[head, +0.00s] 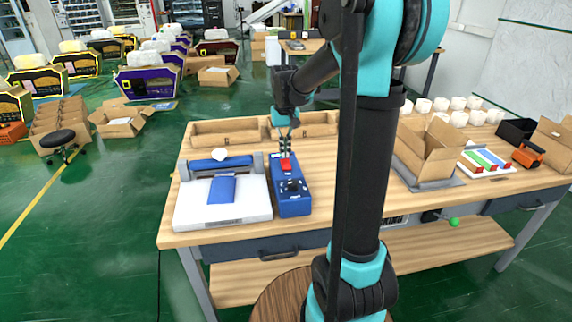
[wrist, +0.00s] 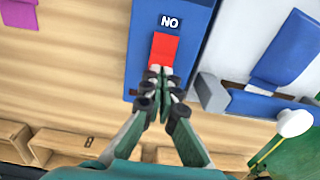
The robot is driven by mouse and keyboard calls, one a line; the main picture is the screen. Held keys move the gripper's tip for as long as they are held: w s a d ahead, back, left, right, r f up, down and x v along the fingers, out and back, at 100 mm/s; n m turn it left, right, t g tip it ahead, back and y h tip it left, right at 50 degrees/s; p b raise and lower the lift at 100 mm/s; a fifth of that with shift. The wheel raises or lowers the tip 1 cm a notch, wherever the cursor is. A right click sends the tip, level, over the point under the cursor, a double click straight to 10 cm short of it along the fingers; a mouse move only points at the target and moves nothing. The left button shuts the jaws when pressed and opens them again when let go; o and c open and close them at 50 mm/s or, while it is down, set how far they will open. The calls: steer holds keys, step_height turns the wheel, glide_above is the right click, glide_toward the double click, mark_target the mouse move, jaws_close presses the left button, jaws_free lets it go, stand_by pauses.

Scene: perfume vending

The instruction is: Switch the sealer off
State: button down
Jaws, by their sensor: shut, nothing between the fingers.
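The sealer has a white bed (head: 190,207) on the left of the wooden table, with a blue control box (head: 291,205) beside it. A red switch (head: 286,165) sits on the box's far end. In the wrist view the red switch (wrist: 164,51) lies beside an upside-down "ON" label (wrist: 170,21). My gripper (head: 286,148) is shut and empty, pointing down over the switch's far end. In the wrist view my gripper's fingertips (wrist: 160,75) overlap the edge of the switch away from the label. I cannot tell whether they touch it.
A blue piece (head: 221,190) lies on the white bed. Cardboard trays (head: 225,133) line the table's back. An open carton (head: 428,153), a tray of coloured bars (head: 487,160) and an orange item (head: 527,153) stand to the right. My arm hides the table's middle.

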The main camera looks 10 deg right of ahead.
mark_target(285, 160)
steer(key=shift+f, duration=1.05)
stand_by(0.6)
steer(key=shift+r, duration=3.5)
